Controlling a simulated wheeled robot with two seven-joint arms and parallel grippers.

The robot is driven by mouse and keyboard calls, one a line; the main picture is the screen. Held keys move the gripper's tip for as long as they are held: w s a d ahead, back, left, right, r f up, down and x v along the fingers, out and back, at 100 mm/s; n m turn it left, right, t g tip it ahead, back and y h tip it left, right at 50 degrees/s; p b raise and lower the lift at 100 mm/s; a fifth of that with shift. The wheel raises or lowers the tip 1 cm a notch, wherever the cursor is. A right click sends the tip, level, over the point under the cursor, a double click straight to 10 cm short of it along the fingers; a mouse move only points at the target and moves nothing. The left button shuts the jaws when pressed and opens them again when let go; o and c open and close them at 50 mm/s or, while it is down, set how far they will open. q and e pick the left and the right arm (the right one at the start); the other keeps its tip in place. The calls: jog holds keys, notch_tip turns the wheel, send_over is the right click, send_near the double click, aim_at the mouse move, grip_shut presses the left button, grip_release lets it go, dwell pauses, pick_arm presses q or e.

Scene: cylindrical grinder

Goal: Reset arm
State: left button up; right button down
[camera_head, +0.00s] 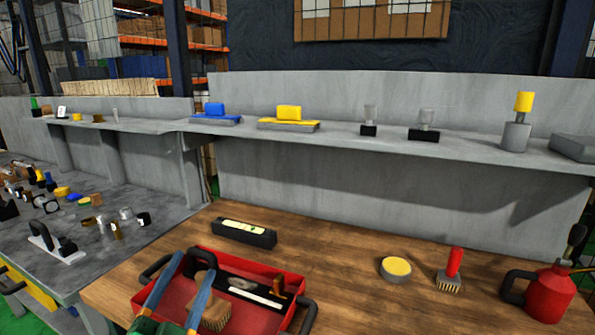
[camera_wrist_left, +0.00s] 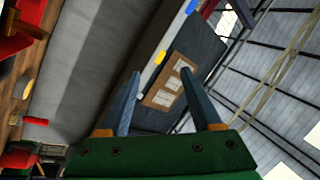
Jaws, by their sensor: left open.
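My left gripper (camera_head: 194,265) comes in at the bottom left of the head view, its two blue fingers apart over the red tray (camera_head: 160,316). In the left wrist view my left gripper (camera_wrist_left: 157,68) is open, with nothing between its fingers, and tilted toward the wall and roof. The tray stands on the wooden table (camera_head: 330,290) and holds a brush (camera_head: 216,316) and a few tools, partly hidden by my fingers. My right gripper is not in view.
A yellow-topped round tin (camera_head: 396,268), a red-handled brush (camera_head: 451,270) and a red oil can (camera_head: 549,294) stand at the right. A grey shelf (camera_head: 340,145) runs behind. The middle of the table is clear.

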pick_arm(q)
jog(key=s+a+f+n+g+y, duration=0.2)
jog(key=s+f+n+g, duration=0.25)
jog(key=f, duration=0.65)
jog(key=s+a+f+n+g+y, duration=0.1)
jog(key=s+f+n+g+y, duration=0.2)
jog(key=f+g, duration=0.5)
jog(key=s+d+f+n+g+h, duration=0.1)
jog(key=s+d+f+g, duration=0.15)
jog(key=s+f, duration=0.45)
jog(key=s+d+f+n+g+h, duration=0.1)
jog(key=s+f+g+h, duration=0.15)
jog(key=s+f, duration=0.45)
jog(key=s+f+g, duration=0.1)
jog(key=s+f, duration=0.1)
jog(key=f, duration=0.6)
jog(key=s+f+g, duration=0.1)
jog(key=s+f, duration=0.1)
jog(key=f, duration=0.5)
jog(key=s+a+f+y, duration=0.1)
jog(key=s+a+f, duration=0.1)
jog(key=s+f, duration=0.7)
jog(key=shift+s+f+m+g, duration=0.25)
jog(key=shift+s+m+g, duration=0.15)
jog(key=shift+s, duration=0.7)
